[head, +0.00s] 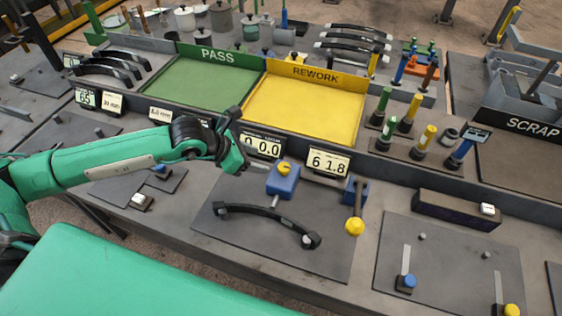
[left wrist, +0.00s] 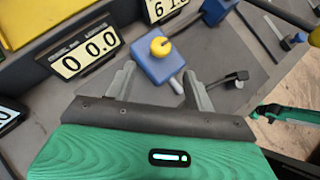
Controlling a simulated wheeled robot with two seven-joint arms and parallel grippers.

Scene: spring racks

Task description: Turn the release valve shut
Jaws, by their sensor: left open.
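A blue valve block (head: 283,180) with a yellow knob (head: 284,168) on top stands on a dark plate. I take this to be the release valve. In the left wrist view the blue block (left wrist: 158,62) and yellow knob (left wrist: 160,46) lie ahead, between the directions of my two fingers. My left gripper (head: 232,145) is open and empty, to the left of the knob in the head view. It also shows in the left wrist view (left wrist: 158,86), its fingers apart and not touching the block. My right gripper is not in view.
A black curved bar (head: 265,212) lies on the plate in front of the block. A second blue block (head: 352,187) with a yellow-ended lever (head: 355,226) stands to the right. Displays reading 0 0.0 (head: 262,146) and 6 1.8 (head: 328,163) stand behind. The yellow REWORK tray (head: 305,108) is further back.

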